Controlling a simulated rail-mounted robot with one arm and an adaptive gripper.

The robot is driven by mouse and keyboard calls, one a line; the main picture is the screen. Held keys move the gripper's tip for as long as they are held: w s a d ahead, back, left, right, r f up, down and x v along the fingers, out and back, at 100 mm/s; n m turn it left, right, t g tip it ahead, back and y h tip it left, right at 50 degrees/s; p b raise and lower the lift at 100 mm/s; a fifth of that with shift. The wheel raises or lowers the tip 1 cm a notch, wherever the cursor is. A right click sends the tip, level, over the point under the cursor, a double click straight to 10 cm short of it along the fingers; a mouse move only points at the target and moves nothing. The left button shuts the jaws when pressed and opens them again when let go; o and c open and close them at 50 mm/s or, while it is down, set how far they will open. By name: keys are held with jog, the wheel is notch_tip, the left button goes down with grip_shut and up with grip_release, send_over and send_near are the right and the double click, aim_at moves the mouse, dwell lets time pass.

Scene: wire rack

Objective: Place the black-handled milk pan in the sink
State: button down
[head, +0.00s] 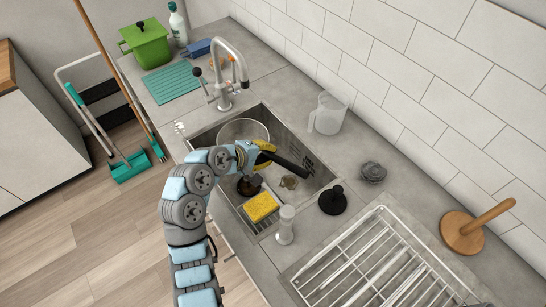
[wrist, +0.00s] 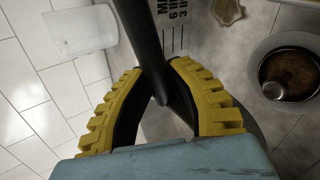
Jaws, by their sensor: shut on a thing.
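The milk pan (head: 243,130) is a round pale-grey metal pan at the far end of the sink (head: 206,137) in the head view. Its black handle (head: 292,166) points toward the lower right. My gripper (head: 265,155) has yellow padded fingers and is shut on this handle. In the wrist view, the handle (wrist: 148,40) runs between the fingers of my gripper (wrist: 165,85).
The tap (head: 228,75) stands behind the pan. A clear jug (head: 328,112), black plunger-like object (head: 333,200) and wire rack (head: 345,262) stand around.

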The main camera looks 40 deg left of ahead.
jog(key=shift+w+a+f+b, duration=0.4)
jog(key=shift+w+f, duration=0.5)
jog(key=shift+f, duration=0.65)
jog(key=shift+w+a+f+b, duration=0.45)
jog(key=shift+w+f, duration=0.45)
jog(key=shift+f, duration=0.65)
jog(key=shift+w+a+f+b, duration=0.25)
jog(key=shift+w+a+f, duration=0.5)
jog(key=shift+f, duration=0.8)
jog(key=shift+w+d+f, duration=0.1)
jog(key=shift+d+f, duration=0.1)
jog(key=shift+f, duration=0.4)
jog(key=c, duration=1)
grip_release()
jog(key=shift+r, duration=0.25)
jog(key=p+v, duration=0.2)
jog(key=v, duration=1)
jog(key=shift+r, duration=0.35)
